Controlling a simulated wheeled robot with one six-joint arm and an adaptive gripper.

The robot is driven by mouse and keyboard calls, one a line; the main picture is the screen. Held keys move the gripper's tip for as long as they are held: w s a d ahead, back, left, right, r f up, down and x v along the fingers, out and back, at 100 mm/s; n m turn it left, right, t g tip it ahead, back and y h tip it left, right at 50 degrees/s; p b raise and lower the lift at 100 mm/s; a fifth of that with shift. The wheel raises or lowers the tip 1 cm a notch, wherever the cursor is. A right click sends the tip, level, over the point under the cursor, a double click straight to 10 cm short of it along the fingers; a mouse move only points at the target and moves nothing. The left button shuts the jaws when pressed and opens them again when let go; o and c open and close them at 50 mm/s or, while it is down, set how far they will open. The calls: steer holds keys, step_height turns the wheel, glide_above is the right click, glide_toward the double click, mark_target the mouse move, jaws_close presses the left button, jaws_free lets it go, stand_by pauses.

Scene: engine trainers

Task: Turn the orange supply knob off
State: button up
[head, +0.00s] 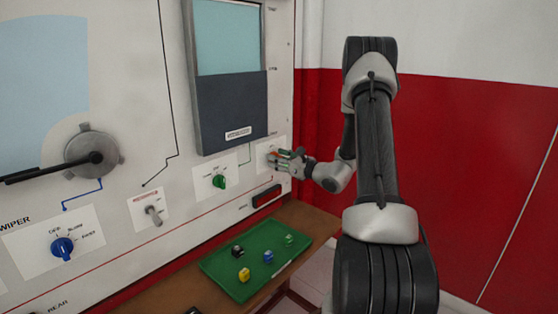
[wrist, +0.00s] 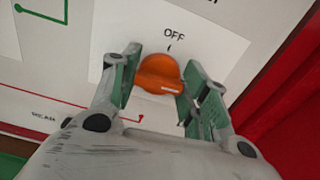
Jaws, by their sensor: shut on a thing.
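The orange supply knob (wrist: 158,74) sits on a white label plate (wrist: 205,35) marked OFF above it, in the wrist view. A pale line on the knob lies toward its lower right, away from the OFF mark. My gripper (wrist: 160,85) has its green-padded fingers on either side of the knob and is shut on it. In the head view my gripper (head: 285,160) is at the panel's right end, with a little orange of the knob (head: 275,155) showing past the fingers. The rest of the knob is hidden there.
Left of my gripper is a green knob (head: 219,182). A green tray (head: 222,268) with several small coloured pieces lies on a brown bench (head: 317,223). A blue knob (head: 63,248) and a toggle (head: 153,215) are further left.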

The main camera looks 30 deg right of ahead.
steer(key=shift+s+a+f+n, duration=0.1)
steer(key=shift+n, duration=2.75)
steer(key=shift+a+f+n, duration=0.1)
steer(key=shift+n, duration=2.8)
steer(key=shift+s+a+f+n, duration=0.1)
steer(key=shift+n, duration=2.75)
steer(key=o, duration=1)
steer(key=shift+d, duration=0.1)
steer(key=v, duration=1.2)
